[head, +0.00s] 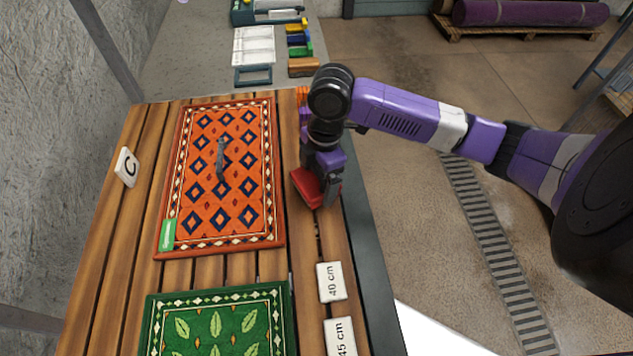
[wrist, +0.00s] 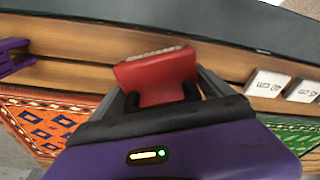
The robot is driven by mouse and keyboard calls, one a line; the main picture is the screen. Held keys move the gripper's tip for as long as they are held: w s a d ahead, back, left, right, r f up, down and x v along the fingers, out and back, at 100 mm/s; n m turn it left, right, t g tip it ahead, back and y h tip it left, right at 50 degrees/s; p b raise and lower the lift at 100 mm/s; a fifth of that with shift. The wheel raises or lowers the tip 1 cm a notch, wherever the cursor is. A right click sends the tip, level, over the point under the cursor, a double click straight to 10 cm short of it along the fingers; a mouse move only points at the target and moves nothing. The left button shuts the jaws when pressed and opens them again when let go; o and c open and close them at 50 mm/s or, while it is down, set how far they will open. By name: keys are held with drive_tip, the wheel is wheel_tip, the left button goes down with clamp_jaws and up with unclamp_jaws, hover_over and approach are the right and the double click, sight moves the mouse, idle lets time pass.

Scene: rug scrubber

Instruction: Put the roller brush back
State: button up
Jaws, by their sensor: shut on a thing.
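My gripper (head: 325,192) is at the right side of the slatted wooden table, low over the boards beside the orange rug. It is shut on a red block-like brush (head: 305,186), which also shows between the fingers in the wrist view (wrist: 158,76). A pale, rough edge shows on its far side. The fingers hide part of it, and I cannot tell whether it is the roller brush or whether it touches the boards. A purple piece (wrist: 14,56) lies on the boards at the left of the wrist view. An orange piece (head: 302,95) shows behind my wrist.
The orange rug (head: 205,228) bears a dark grey handle-like piece (head: 221,165). A green rug (head: 255,325) lies nearer. Tiles marked 40 cm (head: 331,282), 45 cm (head: 340,338) and C (head: 126,167) lie about. Several coloured blocks and a white tray (head: 254,46) stand at the back.

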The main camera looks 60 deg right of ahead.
sight(317, 187)
drive_tip(key=shift+f, duration=0.95)
drive_tip(key=shift+f, duration=0.3)
drive_tip(key=shift+f+b, duration=0.25)
drive_tip(key=shift+b, duration=0.2)
drive_tip(key=c, duration=0.5)
drive_tip(key=shift+o, duration=0.2)
drive_tip(key=shift+f, duration=0.15)
drive_tip(key=o, duration=1.6)
